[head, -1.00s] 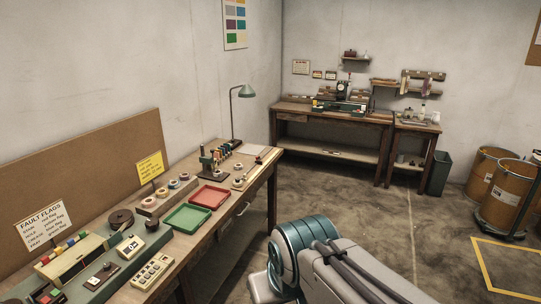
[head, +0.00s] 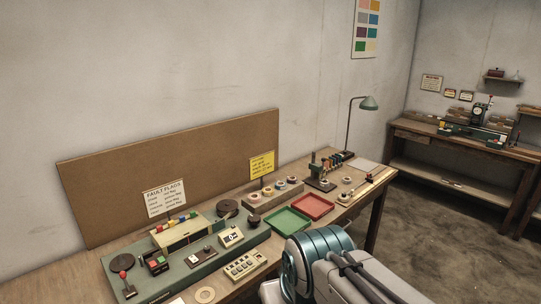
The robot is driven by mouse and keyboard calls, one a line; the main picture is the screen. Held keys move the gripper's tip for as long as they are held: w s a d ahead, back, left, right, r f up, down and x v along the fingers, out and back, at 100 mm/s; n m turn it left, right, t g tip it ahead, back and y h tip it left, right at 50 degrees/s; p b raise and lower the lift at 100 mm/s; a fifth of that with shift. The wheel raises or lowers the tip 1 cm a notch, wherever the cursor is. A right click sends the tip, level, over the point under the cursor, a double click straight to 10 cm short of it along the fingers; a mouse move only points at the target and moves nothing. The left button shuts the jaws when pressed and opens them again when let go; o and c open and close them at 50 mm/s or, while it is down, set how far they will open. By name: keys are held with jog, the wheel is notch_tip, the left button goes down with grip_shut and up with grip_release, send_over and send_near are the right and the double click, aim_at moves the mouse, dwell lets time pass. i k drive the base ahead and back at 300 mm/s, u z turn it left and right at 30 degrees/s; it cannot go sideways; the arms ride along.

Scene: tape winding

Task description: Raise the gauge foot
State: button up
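A dark upright device with a round dial (head: 480,112) and a small red top stands on the far wooden bench. It looks like a dial gauge. Its foot is too small to make out from here, so I cannot tell whether it is up or down. My own arm fills the bottom right of the head view, its teal joint and grey link in front of the near bench. My gripper is not in view.
The near wooden bench (head: 107,268) carries a green machine with a red-knobbed lever (head: 123,264), a green tray (head: 287,221), a red tray (head: 315,206), tape rolls and a desk lamp (head: 367,103). Open concrete floor (head: 440,215) lies between the benches.

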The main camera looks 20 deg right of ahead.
aim_at(323, 160)
jog(key=u, duration=0.25)
jog(key=i, duration=0.65)
jog(key=z, duration=0.55)
jog(key=i, duration=0.8)
jog(key=z, duration=0.85)
